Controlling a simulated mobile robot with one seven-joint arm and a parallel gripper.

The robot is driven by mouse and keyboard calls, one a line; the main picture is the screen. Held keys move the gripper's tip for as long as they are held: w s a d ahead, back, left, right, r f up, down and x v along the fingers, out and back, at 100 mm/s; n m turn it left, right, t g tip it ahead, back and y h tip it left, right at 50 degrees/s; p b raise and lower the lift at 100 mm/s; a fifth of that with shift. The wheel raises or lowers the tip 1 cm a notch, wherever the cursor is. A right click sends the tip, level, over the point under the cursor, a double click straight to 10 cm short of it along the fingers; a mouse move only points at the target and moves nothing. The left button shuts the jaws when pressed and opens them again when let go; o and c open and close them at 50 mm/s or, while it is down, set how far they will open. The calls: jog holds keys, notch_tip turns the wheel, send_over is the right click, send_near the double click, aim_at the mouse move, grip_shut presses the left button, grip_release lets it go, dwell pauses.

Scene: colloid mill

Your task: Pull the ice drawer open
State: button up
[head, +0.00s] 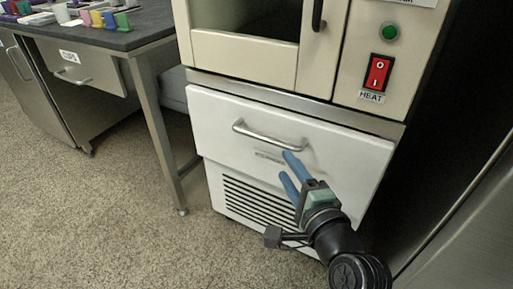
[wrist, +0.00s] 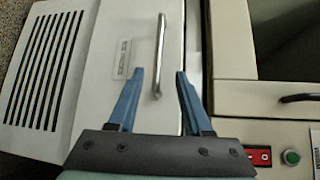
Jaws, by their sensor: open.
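The ice drawer (head: 221,134) is a white front with a curved metal bar handle (head: 268,134), below the beige cabinet. It looks shut, or nearly so. A small label, too blurred to read, sits under the handle. My gripper (head: 287,164), with blue fingers, is open and empty in front of the drawer, near the right end of the handle. In the wrist view the drawer front (wrist: 110,50) is turned sideways. The handle (wrist: 159,60) runs upward there, its near end between the lines of the two fingertips (wrist: 160,72). I cannot tell whether they touch.
Above is the beige cabinet with a red HEAT switch (head: 379,72) and a green button (head: 390,32). A vented panel (head: 257,200) lies below the drawer. A dark-topped bench (head: 105,35) stands left. A metal surface (head: 465,215) is close on the right. Floor (head: 110,220) is clear.

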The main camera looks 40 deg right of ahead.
aim_at(270, 142)
jog(key=shift+b+x, duration=3)
jog(key=shift+x, duration=3.45)
jog(key=shift+f, duration=0.1)
grip_shut()
